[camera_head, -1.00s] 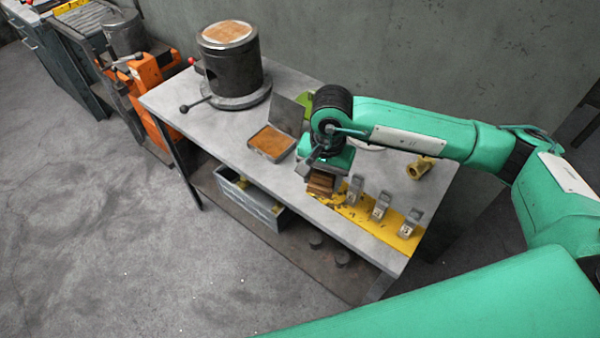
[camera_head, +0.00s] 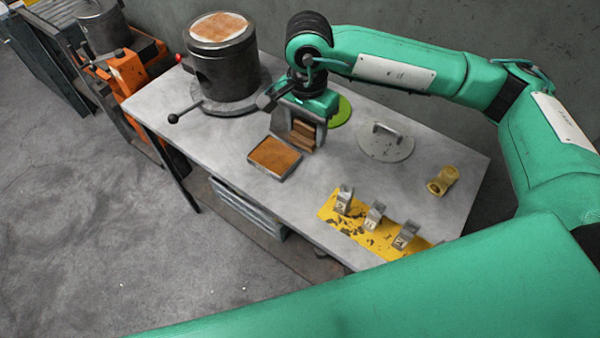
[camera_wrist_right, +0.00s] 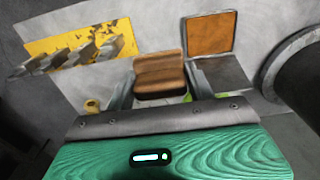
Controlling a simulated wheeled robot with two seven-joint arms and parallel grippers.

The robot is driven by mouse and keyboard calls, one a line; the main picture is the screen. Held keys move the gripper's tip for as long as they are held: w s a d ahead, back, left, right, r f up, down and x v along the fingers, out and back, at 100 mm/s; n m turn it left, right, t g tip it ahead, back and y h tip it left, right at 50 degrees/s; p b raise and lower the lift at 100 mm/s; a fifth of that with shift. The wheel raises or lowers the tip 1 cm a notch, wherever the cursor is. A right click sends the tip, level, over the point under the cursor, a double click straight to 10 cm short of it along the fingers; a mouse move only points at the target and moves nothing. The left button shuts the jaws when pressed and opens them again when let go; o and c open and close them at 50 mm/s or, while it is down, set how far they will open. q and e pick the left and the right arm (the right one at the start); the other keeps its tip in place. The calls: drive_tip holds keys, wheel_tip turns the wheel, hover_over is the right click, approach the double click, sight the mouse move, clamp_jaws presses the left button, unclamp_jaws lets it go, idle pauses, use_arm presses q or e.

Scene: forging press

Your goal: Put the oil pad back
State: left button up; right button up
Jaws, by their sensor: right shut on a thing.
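My right gripper (camera_head: 306,118) is shut on a brown, grooved block, seemingly the oil pad (camera_head: 302,135), above the table just right of a shallow open tin (camera_head: 286,177). In the right wrist view the block (camera_wrist_right: 160,73) sits between the two fingers, its underside hidden. The tin has an orange-brown filling (camera_head: 274,155); it also shows in the right wrist view (camera_wrist_right: 209,33), with its raised grey lid (camera_wrist_right: 222,73) beside the block. Whether the block touches the table or lid is unclear. My left gripper is not in view.
A dark cylindrical pot (camera_head: 226,70) with a side handle stands at the back left. A grey round lid (camera_head: 385,140), a green disc (camera_head: 341,110) and a brass fitting (camera_head: 442,181) lie to the right. Several metal blocks stand on a yellow plate (camera_head: 375,235) near the front edge.

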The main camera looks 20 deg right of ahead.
drive_tip(key=f+p, duration=0.1)
drive_tip(key=f, duration=0.4)
drive_tip(key=f+p, duration=0.2)
drive_tip(key=f, duration=0.3)
drive_tip(key=f+p, duration=0.1)
drive_tip(key=f, duration=0.4)
drive_tip(key=shift+s+p, duration=0.25)
drive_tip(key=shift+p, duration=0.1)
drive_tip(key=shift+f, duration=0.25)
wheel_tip(320, 180, down, 4)
drive_tip(key=shift+r+p, duration=0.25)
drive_tip(key=shift+p, duration=0.5)
drive_tip(key=shift+f, duration=0.2)
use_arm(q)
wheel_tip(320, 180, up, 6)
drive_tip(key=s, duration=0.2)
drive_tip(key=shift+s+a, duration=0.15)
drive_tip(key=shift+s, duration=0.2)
use_arm(e)
drive_tip(key=shift+f, duration=0.1)
